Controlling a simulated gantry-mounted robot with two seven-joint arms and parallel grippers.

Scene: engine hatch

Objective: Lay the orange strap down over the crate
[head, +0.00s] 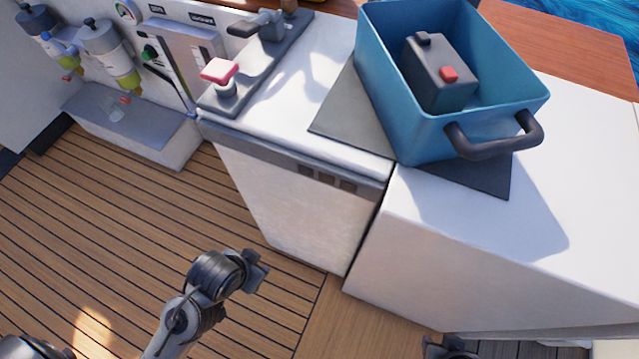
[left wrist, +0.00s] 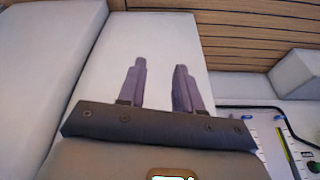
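The blue crate (head: 395,75) stands on a dark mat on the white counter, its black handle (head: 495,140) towards the near right. A dark battery-like box (head: 437,75) with a red cap sits inside it. No orange strap shows in either view. My left gripper (head: 260,271) is over the deck, in front of the white cabinet and well below the crate. In the left wrist view its two fingers (left wrist: 160,70) are apart with nothing between them. A dark piece at the bottom edge (head: 448,346) may be my right gripper; its fingers cannot be made out.
The grey mat (head: 350,115) lies under the crate. A dark panel with a pink-topped knob (head: 220,70) and a lever (head: 258,23) is left of it. Filter bottles (head: 108,50) hang at the far left. The right counter top (head: 470,220) is clear.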

